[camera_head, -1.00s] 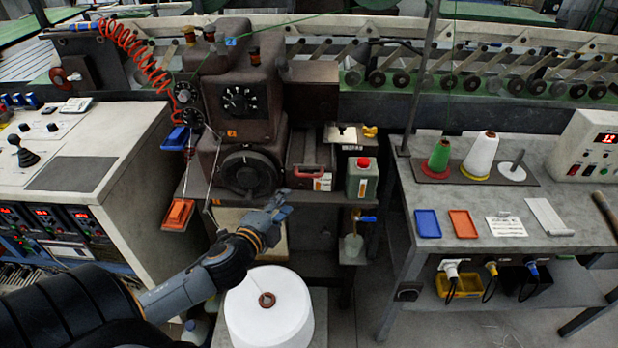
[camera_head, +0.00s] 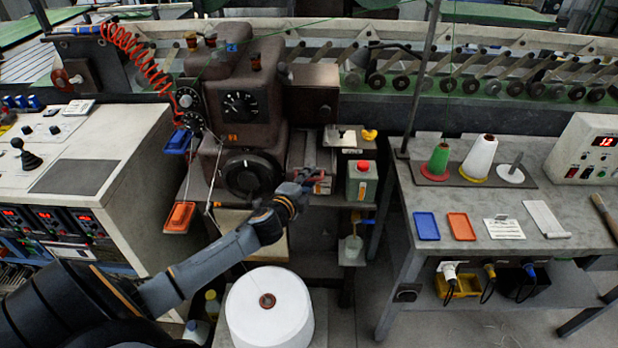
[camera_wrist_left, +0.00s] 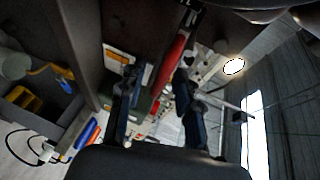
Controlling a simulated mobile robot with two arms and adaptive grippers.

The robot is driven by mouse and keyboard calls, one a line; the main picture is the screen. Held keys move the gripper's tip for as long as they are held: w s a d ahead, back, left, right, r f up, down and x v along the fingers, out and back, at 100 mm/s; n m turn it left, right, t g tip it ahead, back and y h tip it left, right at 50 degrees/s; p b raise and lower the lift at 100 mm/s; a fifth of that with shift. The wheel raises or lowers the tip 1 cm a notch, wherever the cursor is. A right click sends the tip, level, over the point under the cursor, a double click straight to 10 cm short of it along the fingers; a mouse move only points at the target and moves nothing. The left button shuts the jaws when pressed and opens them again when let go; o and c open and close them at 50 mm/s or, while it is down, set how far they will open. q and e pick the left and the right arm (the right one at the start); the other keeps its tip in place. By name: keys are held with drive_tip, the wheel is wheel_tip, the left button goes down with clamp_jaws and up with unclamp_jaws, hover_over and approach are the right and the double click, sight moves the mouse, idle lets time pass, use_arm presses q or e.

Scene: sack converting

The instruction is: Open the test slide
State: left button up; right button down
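The test slide (camera_head: 300,150) is a grey metal unit in the machine's shelf, with a red handle on its front. In the head view my left gripper (camera_head: 314,183) is at the slide's front and covers most of the handle. In the left wrist view the red handle (camera_wrist_left: 172,60) shows ahead, between the lines of the two spread fingers (camera_wrist_left: 157,108). The fingers are apart, and I see no clear contact with the handle. The slide looks pushed in. My right gripper is in neither view.
A white yarn package (camera_head: 268,308) sits below my left arm. A side table (camera_head: 400,150) with cones and trays stands to the right.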

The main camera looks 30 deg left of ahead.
use_arm(q)
drive_tip(key=shift+w, duration=0.25)
clamp_jaws()
drive_tip(key=shift+f, duration=0.1)
